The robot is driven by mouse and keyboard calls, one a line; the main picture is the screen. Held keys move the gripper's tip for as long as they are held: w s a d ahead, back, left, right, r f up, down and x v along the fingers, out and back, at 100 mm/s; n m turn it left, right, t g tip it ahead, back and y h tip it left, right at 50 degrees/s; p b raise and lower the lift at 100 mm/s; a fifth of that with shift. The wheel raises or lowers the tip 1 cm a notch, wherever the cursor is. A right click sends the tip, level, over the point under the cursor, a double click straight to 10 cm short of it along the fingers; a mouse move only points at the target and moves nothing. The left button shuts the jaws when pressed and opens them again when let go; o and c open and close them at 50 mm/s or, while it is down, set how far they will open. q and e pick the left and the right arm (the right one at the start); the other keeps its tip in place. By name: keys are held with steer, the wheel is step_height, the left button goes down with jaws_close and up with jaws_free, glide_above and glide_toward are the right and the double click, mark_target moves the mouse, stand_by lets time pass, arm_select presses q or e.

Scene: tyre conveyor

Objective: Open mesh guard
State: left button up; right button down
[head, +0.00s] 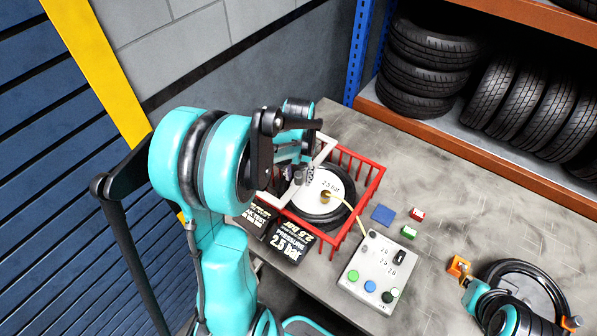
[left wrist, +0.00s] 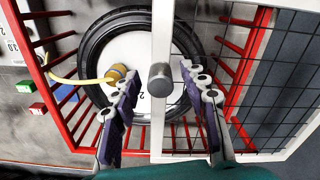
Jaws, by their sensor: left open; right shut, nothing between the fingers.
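The mesh guard is a white frame with dark wire mesh (left wrist: 285,78). In the left wrist view its white bar runs down the middle and carries a grey knob (left wrist: 160,78). The guard lies over one side of a red cage (head: 371,193) that holds a black tyre with a white hub (head: 325,188). My left gripper (head: 303,176) is over the cage. In the left wrist view its open fingers (left wrist: 165,95) straddle the bar and knob; I cannot tell whether they touch. My right gripper (head: 466,280) is shut at the lower right, mostly hidden by my arm, away from the guard.
A yellow hose (left wrist: 85,78) joins a brass fitting on the hub. A grey control box (head: 378,270) with coloured buttons stands in front of the cage. Small blue, red and green blocks (head: 408,232) lie beside it. A tyre rack (head: 480,160) stands behind the bench.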

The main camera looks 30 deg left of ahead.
arm_select(q)
step_height(320, 180, up, 12)
stand_by(0.4)
steer(key=shift+f, duration=0.15)
stand_by(0.3)
